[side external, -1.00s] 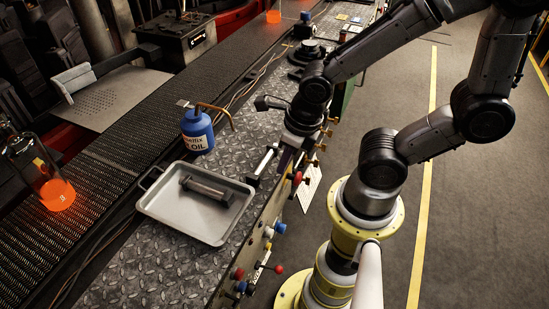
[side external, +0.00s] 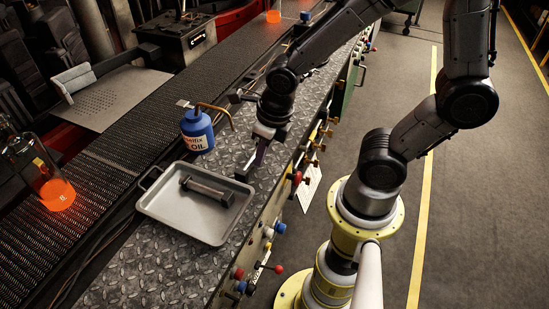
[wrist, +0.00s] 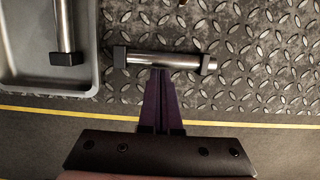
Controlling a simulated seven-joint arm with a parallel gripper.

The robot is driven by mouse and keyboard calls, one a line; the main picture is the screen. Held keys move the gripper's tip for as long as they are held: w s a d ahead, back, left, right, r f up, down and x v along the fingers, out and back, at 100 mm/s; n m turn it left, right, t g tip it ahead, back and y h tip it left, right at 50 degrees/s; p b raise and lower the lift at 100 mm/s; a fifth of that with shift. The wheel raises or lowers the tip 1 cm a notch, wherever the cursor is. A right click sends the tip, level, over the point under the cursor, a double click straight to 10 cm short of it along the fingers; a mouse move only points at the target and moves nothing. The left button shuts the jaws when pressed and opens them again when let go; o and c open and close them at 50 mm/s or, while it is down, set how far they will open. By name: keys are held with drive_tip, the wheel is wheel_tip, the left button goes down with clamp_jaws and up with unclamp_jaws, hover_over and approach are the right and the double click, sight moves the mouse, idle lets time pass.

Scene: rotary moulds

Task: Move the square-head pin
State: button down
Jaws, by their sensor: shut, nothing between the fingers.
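A steel pin (wrist: 165,60) with a black square head at its left end and a narrower right end lies on the diamond plate, in the wrist view. In the side view only its dark head end (side external: 243,174) shows clearly, beside the tray; my gripper hides much of the rest. My gripper (wrist: 161,72) is shut and empty, its purple fingertips at the middle of the shaft; I cannot tell whether they touch it. It also shows in the side view (side external: 254,162). A second pin (side external: 207,190) lies in the grey tray (side external: 165,211); its dark square end shows in the wrist view (wrist: 67,58).
A blue oil can (side external: 197,132) with a brass spout stands behind the tray. A conveyor (side external: 110,155) carrying a glowing orange piece (side external: 58,196) runs behind the plate. Knobs and valves (side external: 296,178) line the front edge. The plate left of the tray's front is clear.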

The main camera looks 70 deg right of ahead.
drive_tip(key=shift+w, duration=1.55)
drive_tip(key=shift+w+f, duration=0.1)
drive_tip(key=shift+w, duration=0.5)
